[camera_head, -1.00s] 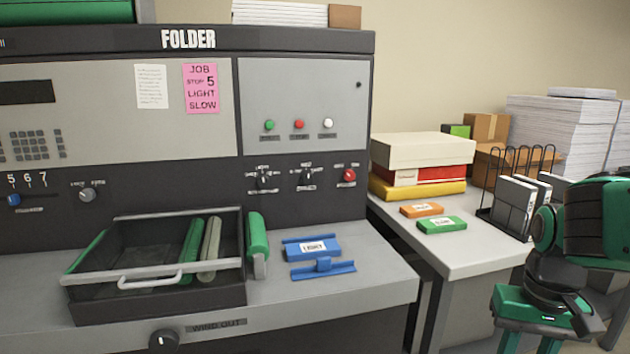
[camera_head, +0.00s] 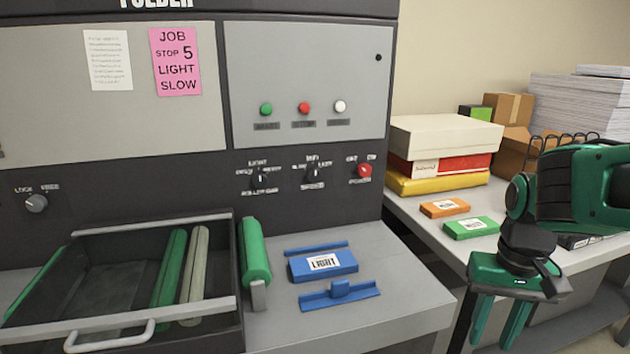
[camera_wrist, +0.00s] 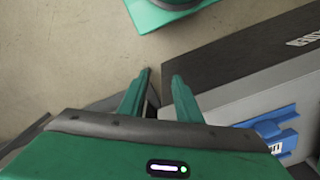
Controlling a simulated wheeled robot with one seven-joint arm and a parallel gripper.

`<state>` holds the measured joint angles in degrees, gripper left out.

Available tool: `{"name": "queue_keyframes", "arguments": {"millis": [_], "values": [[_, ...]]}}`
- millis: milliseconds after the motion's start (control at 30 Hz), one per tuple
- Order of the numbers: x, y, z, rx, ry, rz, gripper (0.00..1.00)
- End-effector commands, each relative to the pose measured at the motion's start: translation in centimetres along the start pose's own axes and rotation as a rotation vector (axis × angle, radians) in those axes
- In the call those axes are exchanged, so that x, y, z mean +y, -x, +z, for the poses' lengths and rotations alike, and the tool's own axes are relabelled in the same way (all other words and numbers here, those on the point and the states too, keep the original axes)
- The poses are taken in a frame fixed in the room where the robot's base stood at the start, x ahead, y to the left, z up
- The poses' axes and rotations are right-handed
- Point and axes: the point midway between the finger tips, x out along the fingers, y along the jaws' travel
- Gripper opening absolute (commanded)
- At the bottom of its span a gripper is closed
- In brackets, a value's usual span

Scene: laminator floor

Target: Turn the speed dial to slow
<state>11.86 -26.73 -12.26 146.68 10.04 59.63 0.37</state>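The speed dial (camera_head: 313,175) is a small black knob on the dark front of the folder, the middle of three controls in a row. Its pointer looks roughly upright, toward the middle mark, but it is too small to be sure. A pink job card (camera_head: 175,62) above reads stop 5, light, slow. My gripper (camera_head: 497,335) is at the lower right in the head view, pointing down in front of the side table and well away from the dial. Its two fingers (camera_wrist: 159,85) are apart with nothing between them in the wrist view. The dial is not visible there.
The roller gap dial (camera_head: 259,177) and red power knob (camera_head: 364,171) flank the speed dial. Below are an open tray (camera_head: 225,290), a green roller (camera_head: 254,252) and a blue block (camera_head: 324,263) on the ledge. Boxes (camera_head: 445,135) stand on the side table.

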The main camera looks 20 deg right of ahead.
Motion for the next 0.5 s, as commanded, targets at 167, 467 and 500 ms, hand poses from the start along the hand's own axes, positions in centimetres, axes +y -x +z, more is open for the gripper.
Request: {"name": "queue_keyframes", "arguments": {"millis": [167,467,500], "values": [[0.0,0.0,-0.1,0.002,0.0,0.001,0.46],[-0.2,-0.6,-6.3,0.225,-0.053,0.085,0.51],[-0.4,-0.7,-8.2,0.288,-0.063,0.104,0.51]]}}
